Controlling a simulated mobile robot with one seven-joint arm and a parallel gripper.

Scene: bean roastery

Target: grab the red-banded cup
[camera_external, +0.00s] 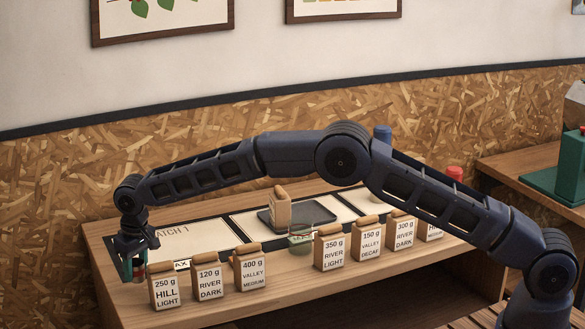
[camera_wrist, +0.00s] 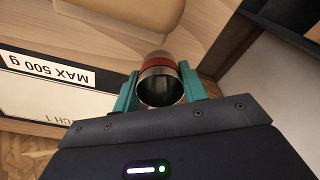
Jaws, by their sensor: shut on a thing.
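The red-banded cup (camera_wrist: 160,66) is a metal cup with a red band near its far end. In the wrist view it sits between the two teal fingers of my gripper (camera_wrist: 159,82), with its open mouth toward the camera and its inside looking empty. My gripper is shut on it, one finger on each side. In the external view my gripper (camera_external: 133,268) is low at the left end of the table. There only a small reddish part of the cup (camera_external: 140,271) shows, next to the bag marked 250 g Hill Light (camera_external: 165,290).
Several paper bags line the table's front, including 120 g River Dark (camera_external: 208,283) and 400 Valley Medium (camera_external: 251,274). A dark tray (camera_external: 322,211) bears another bag. My arm passes over the table. A MAX 500 g label (camera_wrist: 45,68) lies beside the gripper.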

